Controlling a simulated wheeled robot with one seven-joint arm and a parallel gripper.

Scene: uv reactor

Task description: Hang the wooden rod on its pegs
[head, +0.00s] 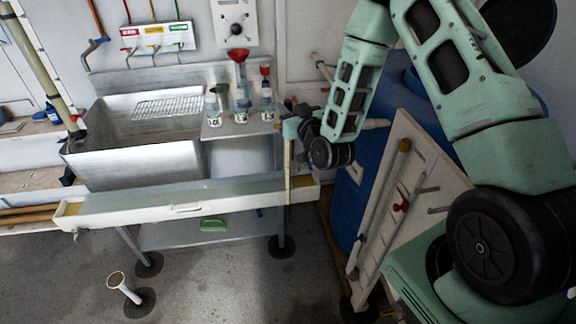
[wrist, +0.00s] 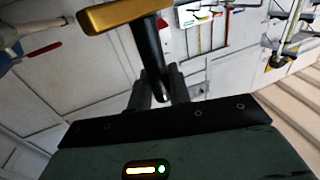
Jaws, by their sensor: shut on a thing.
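My gripper (head: 291,128) is above the right end of the long white tray, left of the blue barrel. In the wrist view its fingers (wrist: 155,92) are shut on a black shaft (wrist: 149,45). A golden-brown wooden piece (wrist: 120,13) crosses the shaft's far end and runs out of the picture. I take this to be the wooden rod; its full length is not visible there. In the head view a thin pale wooden length (head: 288,170) hangs upright below my gripper. The leaning white board (head: 416,166) carries grey pegs (head: 427,190); I cannot tell whether they are the rod's pegs.
A steel sink (head: 130,165) stands behind the white tray (head: 185,208). Bottles with red funnels (head: 238,58) stand on its drainboard. The blue barrel (head: 348,190) is behind the board.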

